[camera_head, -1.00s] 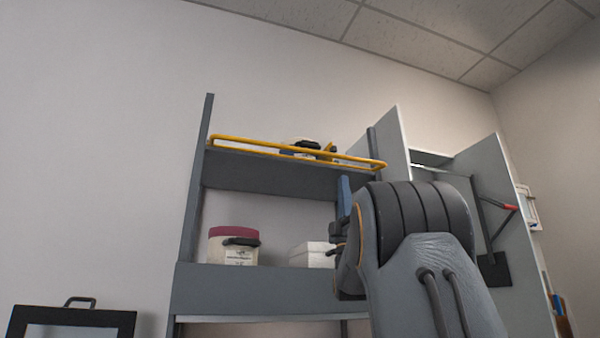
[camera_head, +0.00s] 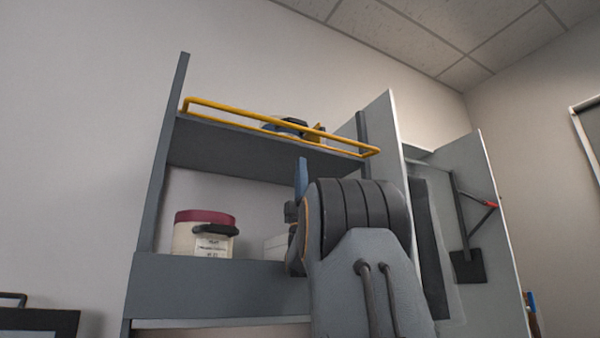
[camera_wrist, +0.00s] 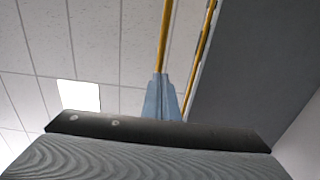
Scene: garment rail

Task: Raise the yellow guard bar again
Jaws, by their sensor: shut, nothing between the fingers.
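The yellow guard bar (camera_head: 250,118) runs along the front edge of the top shelf (camera_head: 235,150) of a grey rack in the head view. Its long front rail slopes down to the right in the picture, with a second yellow line just below. My gripper (camera_head: 301,163) has blue fingers that point up, below the shelf's underside in the picture and right of its middle. In the wrist view the gripper (camera_wrist: 161,78) is shut and empty, and the yellow bar (camera_wrist: 167,35) extends upward from behind its tips. I cannot tell whether they touch.
A tub with a dark red lid (camera_head: 205,233) and a partly hidden white box (camera_head: 277,246) stand on the lower shelf. Dark and yellow items (camera_head: 292,126) lie on the top shelf. Grey panels (camera_head: 480,230) with a hanging black tool stand on the right.

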